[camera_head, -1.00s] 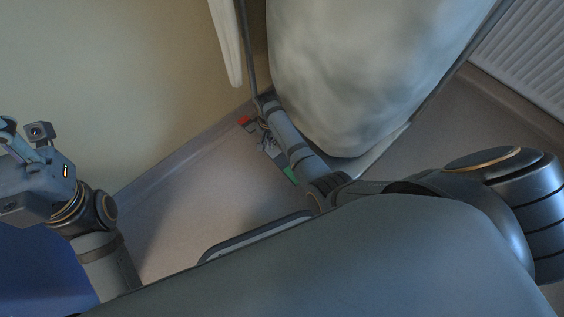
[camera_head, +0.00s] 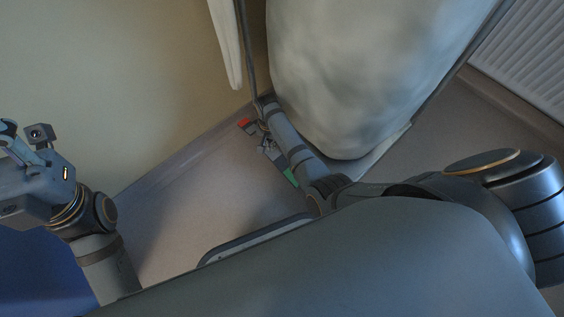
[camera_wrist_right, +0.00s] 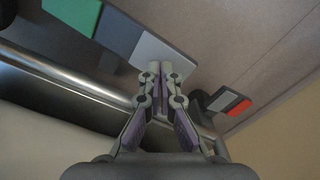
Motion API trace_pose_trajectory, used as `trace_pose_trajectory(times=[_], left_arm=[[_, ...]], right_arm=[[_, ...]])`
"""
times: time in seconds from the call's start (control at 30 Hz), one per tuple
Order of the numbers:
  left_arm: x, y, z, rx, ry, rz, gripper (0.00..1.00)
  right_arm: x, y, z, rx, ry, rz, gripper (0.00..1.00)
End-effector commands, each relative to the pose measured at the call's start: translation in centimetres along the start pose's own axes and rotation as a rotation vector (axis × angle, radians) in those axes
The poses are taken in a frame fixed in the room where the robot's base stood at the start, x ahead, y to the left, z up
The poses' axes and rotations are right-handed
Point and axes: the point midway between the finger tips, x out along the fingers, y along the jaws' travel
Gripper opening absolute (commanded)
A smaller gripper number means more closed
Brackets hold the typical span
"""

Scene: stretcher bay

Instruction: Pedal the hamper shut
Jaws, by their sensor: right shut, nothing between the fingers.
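The hamper's pale bag (camera_head: 360,70) hangs at the top middle of the head view. A whitish slab (camera_head: 226,40), seemingly its lid, stands steeply beside it, so the hamper looks open. Low at its foot are a green-marked pedal (camera_head: 291,177) and a red-marked pedal (camera_head: 244,123). Both show in the right wrist view, green (camera_wrist_right: 74,13) and red (camera_wrist_right: 239,107). My right gripper (camera_wrist_right: 160,68) is shut and empty, its tips close to a light-grey patch between the two colours. I cannot tell if they touch. My left gripper (camera_head: 12,136) is raised at the left edge, far from the hamper.
A wall (camera_head: 150,80) rises close behind the pedals at the left. A white ribbed panel (camera_head: 530,50) is at the upper right. Floor (camera_head: 190,210) is clear left of the pedals. A dark upright rod (camera_head: 247,50) stands between slab and bag.

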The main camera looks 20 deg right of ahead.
Motion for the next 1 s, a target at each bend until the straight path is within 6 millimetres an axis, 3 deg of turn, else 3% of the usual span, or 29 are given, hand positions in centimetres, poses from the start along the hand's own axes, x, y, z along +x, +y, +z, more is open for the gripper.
trace_pose_trajectory(times=[1.0], left_arm=[[-0.6, 0.1, 0.1, 0.0, -0.001, 0.0, 0.4]], right_arm=[[1.1, 0.0, 0.0, 0.0, 0.0, 0.0, 0.0]])
